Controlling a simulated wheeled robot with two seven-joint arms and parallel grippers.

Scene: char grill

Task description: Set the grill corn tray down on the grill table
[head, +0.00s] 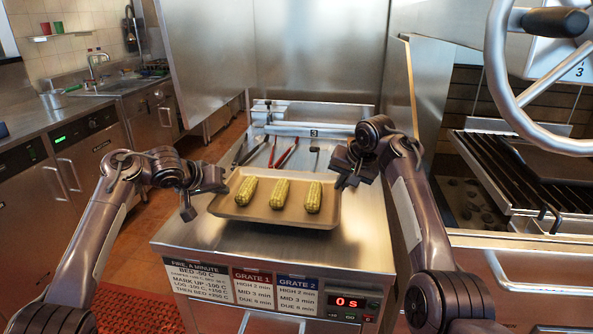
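The tan corn tray (232,210) holds three yellow corn cobs side by side: a left cob (246,191), a middle cob (279,194) and a right cob (313,198). It appears to lie flat on the steel grill table (300,248), though contact underneath is hard to see. My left gripper (203,196) is at the tray's left edge, its fingers spread, with one finger standing clear outside the rim. My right gripper (345,172) is at the tray's right edge with its fingers apart, close to the rim. Neither appears to clamp the tray.
Several long-handled tools, including red tongs (287,152), lie behind the tray. A panel with a red timer display (346,302) is on the table's front. A grill with a grate (510,170) and handwheel (500,70) stands at right. A counter with a sink (110,86) is at left.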

